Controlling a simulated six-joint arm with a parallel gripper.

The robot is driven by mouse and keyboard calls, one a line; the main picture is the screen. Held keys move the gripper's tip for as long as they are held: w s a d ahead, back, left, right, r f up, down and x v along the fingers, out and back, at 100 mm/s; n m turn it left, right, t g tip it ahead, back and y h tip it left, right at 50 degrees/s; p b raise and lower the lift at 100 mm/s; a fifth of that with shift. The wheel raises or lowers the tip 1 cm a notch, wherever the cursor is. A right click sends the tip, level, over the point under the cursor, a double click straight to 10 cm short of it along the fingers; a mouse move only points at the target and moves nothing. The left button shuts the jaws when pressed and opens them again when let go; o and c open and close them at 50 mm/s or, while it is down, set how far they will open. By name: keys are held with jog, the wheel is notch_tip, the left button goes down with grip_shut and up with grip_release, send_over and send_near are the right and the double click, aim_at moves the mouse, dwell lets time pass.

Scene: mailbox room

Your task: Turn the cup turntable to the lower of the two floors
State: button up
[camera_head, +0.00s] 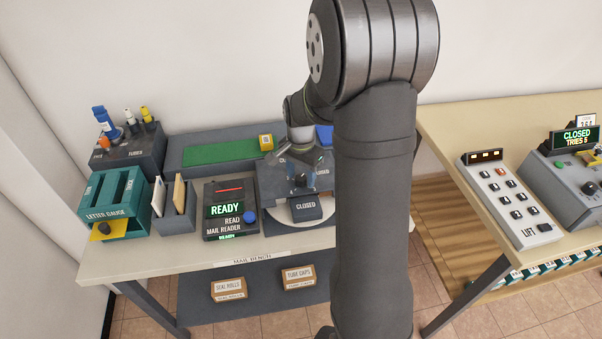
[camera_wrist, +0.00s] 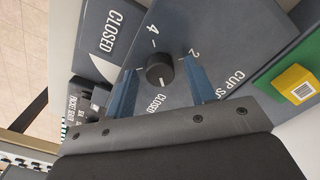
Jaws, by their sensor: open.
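The cup turntable's grey housing (camera_head: 265,193) stands at the right end of the mail bench, with a white disc (camera_head: 290,228) showing beneath it. In the wrist view its sloped top (camera_wrist: 215,40) carries a black round knob (camera_wrist: 160,68) among the marks "2", "4" and "CLOSED". The white line on the knob points toward "CLOSED". A front panel (camera_wrist: 118,30) also reads "CLOSED". My gripper (camera_wrist: 163,86) is open, its two blue fingers on either side of the knob; I cannot tell whether they touch it. In the head view my gripper (camera_head: 300,165) is above the housing.
A mail reader (camera_head: 230,210) reading "READY", a letter rack (camera_head: 175,208) and a teal letter gauge (camera_head: 115,205) stand left of the turntable. A yellow block (camera_head: 266,142) sits behind. On the right table are a lift panel (camera_head: 509,199) and a box reading "CLOSED TRIES 5" (camera_head: 575,139).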

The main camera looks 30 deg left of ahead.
grip_shut()
jog(key=shift+m, duration=9)
